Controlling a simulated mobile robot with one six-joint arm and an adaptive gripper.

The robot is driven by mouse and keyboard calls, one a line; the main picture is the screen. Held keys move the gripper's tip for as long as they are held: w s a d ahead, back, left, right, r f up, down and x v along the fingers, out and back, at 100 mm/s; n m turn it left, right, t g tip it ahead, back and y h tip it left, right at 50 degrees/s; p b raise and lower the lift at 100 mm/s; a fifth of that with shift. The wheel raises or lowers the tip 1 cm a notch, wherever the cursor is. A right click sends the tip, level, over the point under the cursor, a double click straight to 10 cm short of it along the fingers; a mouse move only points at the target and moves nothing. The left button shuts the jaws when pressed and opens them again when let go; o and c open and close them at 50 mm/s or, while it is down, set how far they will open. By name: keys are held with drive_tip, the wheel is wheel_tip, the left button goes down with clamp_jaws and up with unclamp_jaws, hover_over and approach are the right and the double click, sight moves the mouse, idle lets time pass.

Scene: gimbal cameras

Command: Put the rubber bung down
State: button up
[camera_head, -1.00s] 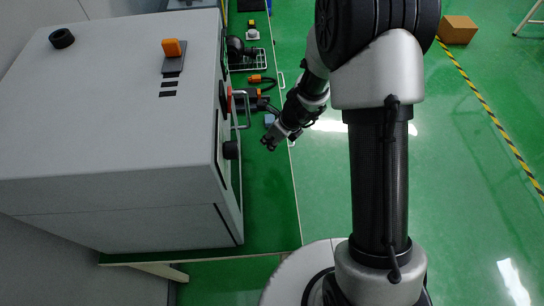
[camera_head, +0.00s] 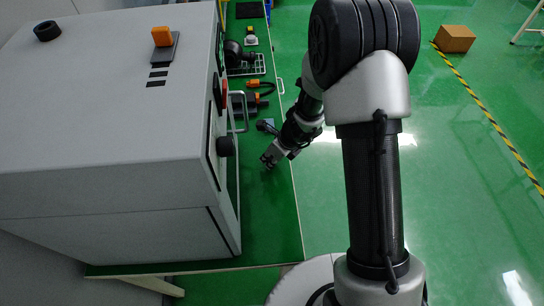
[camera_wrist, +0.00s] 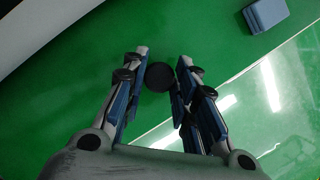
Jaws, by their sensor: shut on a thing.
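The rubber bung (camera_wrist: 160,77) is a dark round disc between the fingertips of my gripper (camera_wrist: 158,80) in the wrist view. The fingers are shut on it. In the head view my gripper (camera_head: 270,160) is over the green bench top (camera_head: 262,215), near its right edge. The bung is too small to make out there. I cannot tell how high it is above the bench top.
Cables and connectors (camera_head: 250,100) lie farther back. The bench is clear toward the front.

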drive_tip(key=o, duration=0.9)
drive_tip(key=s+r+n+p, duration=0.2)
drive_tip(key=s+r+n, duration=0.25)
drive_tip(key=r, duration=0.55)
drive_tip(key=s+d+r+n+p, duration=0.1)
drive_tip(key=s+r+n+p, duration=0.3)
drive_tip(key=r, duration=0.6)
drive_tip(key=s+r+n+p, duration=0.1)
drive_tip(key=s+r+n, duration=0.3)
drive_tip(key=r, duration=0.6)
drive_tip(key=s+d+r+n+h, duration=0.1)
drive_tip(key=s+d+r+n, duration=0.1)
drive_tip(key=s+n, duration=0.2)
drive_tip(key=s+d+r+n+t+h, duration=0.1)
drive_tip(key=s+d+r+n, duration=0.2)
drive_tip(key=s+n, duration=0.2)
drive_tip(key=s+d+r+n+h, duration=0.1)
drive_tip(key=s+d+r+n, duration=0.1)
drive_tip(key=s+n, duration=0.3)
drive_tip(key=shift+s+d+r+n, duration=0.15)
drive_tip(key=shift+d+r+n, duration=0.15)
drive_tip(key=shift+d, duration=0.3)
